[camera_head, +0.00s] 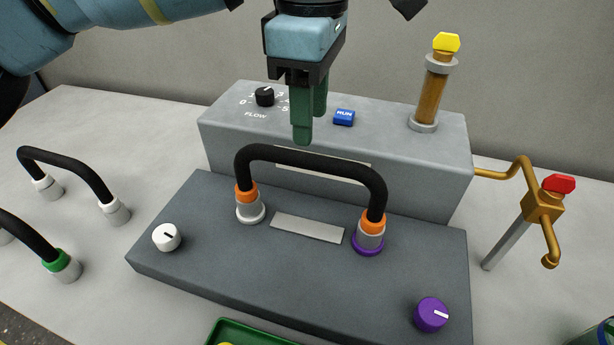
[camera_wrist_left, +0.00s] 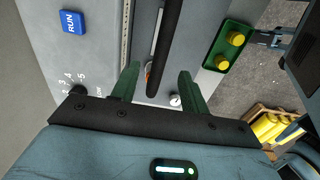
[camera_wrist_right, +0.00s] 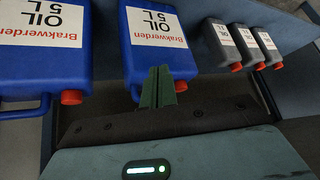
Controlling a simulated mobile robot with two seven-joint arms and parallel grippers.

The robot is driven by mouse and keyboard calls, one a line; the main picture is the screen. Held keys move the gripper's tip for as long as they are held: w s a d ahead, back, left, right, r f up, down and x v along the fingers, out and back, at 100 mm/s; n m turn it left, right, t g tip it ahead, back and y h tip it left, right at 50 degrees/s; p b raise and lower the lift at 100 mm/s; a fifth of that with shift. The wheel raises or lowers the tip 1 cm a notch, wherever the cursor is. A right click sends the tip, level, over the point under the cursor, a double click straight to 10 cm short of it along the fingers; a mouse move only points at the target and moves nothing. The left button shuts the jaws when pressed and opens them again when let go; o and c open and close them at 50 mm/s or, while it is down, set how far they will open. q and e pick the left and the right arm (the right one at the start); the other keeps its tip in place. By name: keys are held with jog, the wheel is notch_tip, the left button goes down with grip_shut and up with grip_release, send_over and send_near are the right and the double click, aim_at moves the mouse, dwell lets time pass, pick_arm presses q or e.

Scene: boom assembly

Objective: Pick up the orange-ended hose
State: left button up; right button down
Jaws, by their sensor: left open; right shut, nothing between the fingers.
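The orange-ended hose (camera_head: 310,158) is a black arch standing on the dark grey box (camera_head: 200,215). Its left orange end sits on a grey fitting with a white ring, its right orange end on a fitting with a purple ring. My left gripper (camera_head: 311,122) is open, pointing down just above the top of the arch. In the left wrist view, the hose (camera_wrist_left: 168,45) runs through the gap between the green fingers (camera_wrist_left: 159,80), and nothing is gripped. My right gripper (camera_wrist_right: 158,84) is shut and empty, in front of a blue oil canister (camera_wrist_right: 160,50).
A grey box with a flow knob (camera_head: 264,96) and a blue RUN button (camera_head: 344,117) stands behind the hose. A sight tube (camera_head: 433,92) and brass valve (camera_head: 543,204) stand at right. White-ended (camera_head: 75,165) and green-ended (camera_head: 30,235) hoses are at left. A green tray (camera_head: 232,328) is in front.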

aim_at(307, 154)
pick_arm(q)
notch_tip(307, 154, down, 2)
jog(key=shift+s+f, duration=0.1)
jog(key=shift+f, duration=0.25)
jog(key=f, duration=0.4)
jog(key=shift+a+f, duration=0.1)
jog(key=shift+a, duration=0.15)
jog(key=shift+f, duration=0.4)
pick_arm(e)
jog(key=shift+s+f, duration=0.1)
jog(key=shift+s, duration=0.35)
pick_arm(q)
jog(key=c, duration=0.9)
grip_shut()
pick_arm(e)
jog(key=shift+s, duration=0.45)
pick_arm(q)
jog(key=shift+r, duration=0.1)
pick_arm(e)
jog(key=shift+w, duration=0.4)
